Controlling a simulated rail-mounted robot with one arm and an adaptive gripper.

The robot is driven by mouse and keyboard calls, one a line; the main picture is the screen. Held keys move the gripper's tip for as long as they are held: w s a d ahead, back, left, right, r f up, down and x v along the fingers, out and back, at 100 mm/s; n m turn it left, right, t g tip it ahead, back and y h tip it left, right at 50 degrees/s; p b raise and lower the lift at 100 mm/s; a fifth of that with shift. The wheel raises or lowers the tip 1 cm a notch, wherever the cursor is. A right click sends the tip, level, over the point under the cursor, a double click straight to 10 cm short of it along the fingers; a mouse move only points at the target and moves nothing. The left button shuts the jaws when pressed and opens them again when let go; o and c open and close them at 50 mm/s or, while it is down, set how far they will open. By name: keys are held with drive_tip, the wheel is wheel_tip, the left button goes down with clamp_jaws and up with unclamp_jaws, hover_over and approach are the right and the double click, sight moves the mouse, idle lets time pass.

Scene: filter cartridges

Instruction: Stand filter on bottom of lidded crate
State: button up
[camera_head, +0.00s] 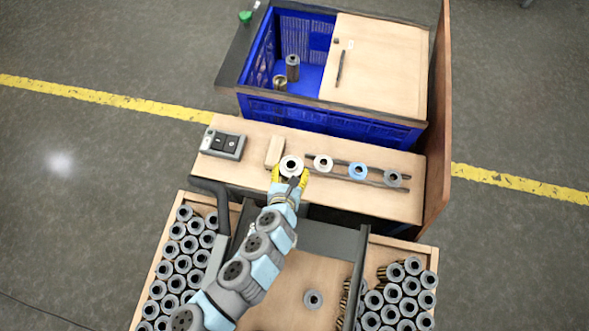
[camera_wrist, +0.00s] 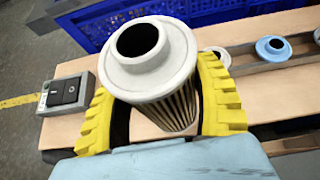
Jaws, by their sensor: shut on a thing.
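My gripper (camera_head: 290,176) has yellow fingers. It is shut on a filter (camera_head: 292,164), a pleated cartridge with a pale round end cap and a dark central hole. In the wrist view the held filter (camera_wrist: 150,62) sits upright, slightly tilted, between the yellow fingers (camera_wrist: 165,110). Its lower end is mostly hidden, so I cannot tell whether it touches the shelf. The blue crate (camera_head: 262,66) stands behind the shelf. A wooden lid (camera_head: 385,70) covers its right part. The left part is open, and two filters (camera_head: 292,66) (camera_head: 280,83) stand inside on its bottom.
On the wooden shelf (camera_head: 235,172), several filters sit along a dark rail, one with a blue cap (camera_head: 357,171). A switch box (camera_head: 222,144) and a wooden block (camera_head: 274,151) are left of my gripper. A tall wooden panel (camera_head: 438,120) bounds the right side. Filter trays flank my arm.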

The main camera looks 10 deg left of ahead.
drive_tip(key=shift+w+a+f+b, duration=0.1)
drive_tip(key=shift+w+f+b, duration=0.7)
drive_tip(key=shift+f, duration=0.7)
drive_tip(key=shift+w+a+f+b, duration=0.1)
drive_tip(key=shift+w+f+b, duration=0.7)
drive_tip(key=shift+f, duration=0.7)
drive_tip(key=shift+w+f+b, duration=0.7)
drive_tip(key=shift+w+f, duration=0.1)
drive_tip(key=shift+f, duration=0.7)
drive_tip(key=shift+f, duration=0.1)
drive_tip(key=o, duration=1.2)
